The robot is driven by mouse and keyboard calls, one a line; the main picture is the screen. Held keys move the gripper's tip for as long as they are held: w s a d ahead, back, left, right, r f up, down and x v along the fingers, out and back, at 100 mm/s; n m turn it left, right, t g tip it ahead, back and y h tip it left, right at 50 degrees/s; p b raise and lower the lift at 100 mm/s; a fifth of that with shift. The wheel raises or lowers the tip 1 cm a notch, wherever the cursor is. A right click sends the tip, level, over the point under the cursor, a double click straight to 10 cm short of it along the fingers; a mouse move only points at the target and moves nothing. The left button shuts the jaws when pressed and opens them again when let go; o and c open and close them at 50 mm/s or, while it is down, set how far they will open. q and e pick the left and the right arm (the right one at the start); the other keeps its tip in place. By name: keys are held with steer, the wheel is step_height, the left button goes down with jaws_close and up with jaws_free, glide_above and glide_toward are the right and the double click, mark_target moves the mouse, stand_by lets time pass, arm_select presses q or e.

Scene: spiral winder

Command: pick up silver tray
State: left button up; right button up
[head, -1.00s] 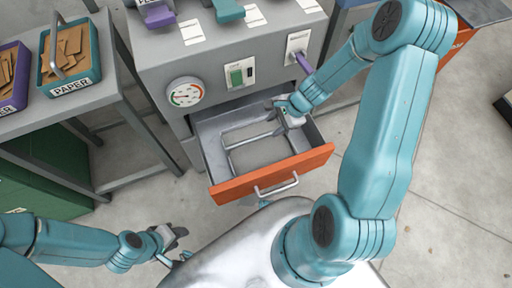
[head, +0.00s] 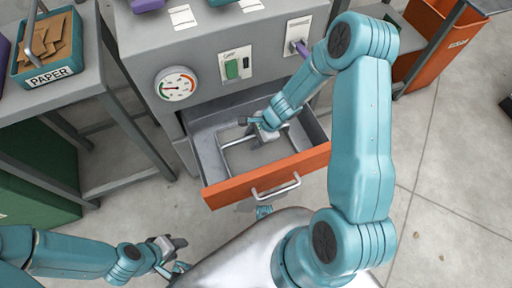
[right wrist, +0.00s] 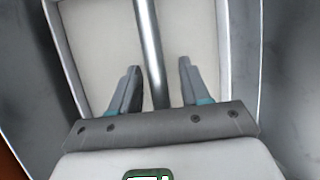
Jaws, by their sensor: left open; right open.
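The silver tray (head: 237,141) lies inside the open drawer, with a thin metal bar across it. In the right wrist view the tray (right wrist: 100,45) has a pale floor and raised pale walls, and its round bar (right wrist: 149,50) runs between my right fingers. My right gripper (head: 263,129) is over the tray inside the drawer; its fingers (right wrist: 158,82) are open, one on each side of the bar. Whether they touch it I cannot tell. My right arm hides part of the tray. My left gripper (head: 172,250) is open and empty, low at the left, away from the drawer.
The drawer's orange front (head: 265,176) with a metal handle (head: 276,187) faces me. A table at left holds a PAPER bin (head: 45,50).

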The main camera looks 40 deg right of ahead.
jaws_close()
steer(key=shift+r, duration=0.1)
step_height(320, 180, up, 20)
steer(key=p, duration=1.4)
steer(key=shift+p, duration=0.4)
